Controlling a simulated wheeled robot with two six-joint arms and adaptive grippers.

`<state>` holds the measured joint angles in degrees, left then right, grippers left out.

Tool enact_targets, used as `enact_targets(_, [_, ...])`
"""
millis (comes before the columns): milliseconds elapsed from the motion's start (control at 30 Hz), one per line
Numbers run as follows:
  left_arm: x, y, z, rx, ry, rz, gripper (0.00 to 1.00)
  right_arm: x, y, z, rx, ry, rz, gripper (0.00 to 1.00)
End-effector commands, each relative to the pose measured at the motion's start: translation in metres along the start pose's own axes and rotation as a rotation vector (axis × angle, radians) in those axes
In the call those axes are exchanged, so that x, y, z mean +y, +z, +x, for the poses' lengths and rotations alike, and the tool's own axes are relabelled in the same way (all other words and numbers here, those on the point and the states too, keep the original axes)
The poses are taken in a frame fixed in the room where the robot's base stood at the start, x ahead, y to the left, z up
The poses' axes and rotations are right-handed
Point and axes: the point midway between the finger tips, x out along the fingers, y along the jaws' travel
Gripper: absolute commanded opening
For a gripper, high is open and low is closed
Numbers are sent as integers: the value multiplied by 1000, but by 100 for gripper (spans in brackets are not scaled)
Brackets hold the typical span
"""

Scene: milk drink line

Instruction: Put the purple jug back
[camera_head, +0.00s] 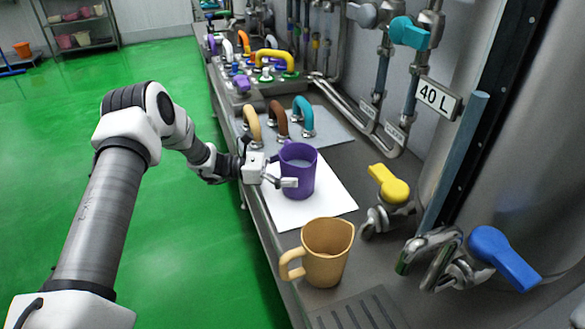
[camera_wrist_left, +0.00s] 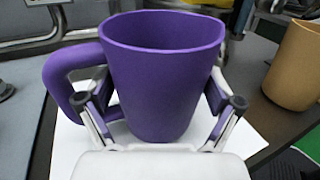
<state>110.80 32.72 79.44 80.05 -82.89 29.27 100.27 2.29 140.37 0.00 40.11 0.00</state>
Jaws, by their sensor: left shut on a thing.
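The purple jug (camera_head: 298,172) stands upright at the white mat (camera_head: 328,205) on the metal counter. A pale surface shows inside it in the head view; I cannot tell if that is liquid. My left gripper (camera_head: 283,183) is shut on the jug's body from the left side. In the left wrist view the jug (camera_wrist_left: 165,75) sits between the two fingers (camera_wrist_left: 165,105), with its handle at the left. I cannot tell whether its base touches the mat. My right gripper is not in view.
A tan jug (camera_head: 328,252) stands close by, nearer the front. Yellow (camera_head: 389,184) and blue (camera_head: 504,262) valve handles stick out at the right. Tan, brown and teal (camera_head: 303,112) handles stand on a grey mat (camera_head: 325,128) behind. Green floor lies left of the counter.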

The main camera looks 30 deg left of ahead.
Motion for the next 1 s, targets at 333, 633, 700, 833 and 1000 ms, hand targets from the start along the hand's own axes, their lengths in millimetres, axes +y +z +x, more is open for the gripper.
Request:
enact_targets(333, [0,-3,0,1,0,0,100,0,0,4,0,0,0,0])
enact_targets(633, [0,0,-7,0,2,0,100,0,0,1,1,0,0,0])
enact_targets(700, [1,-1,-22,-2,4,2,100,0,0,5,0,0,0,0])
enact_targets(833, [1,-2,-56,-3,6,1,100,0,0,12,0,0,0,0])
enact_targets(1000, [1,-1,-98,-1,4,2,100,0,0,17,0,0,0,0])
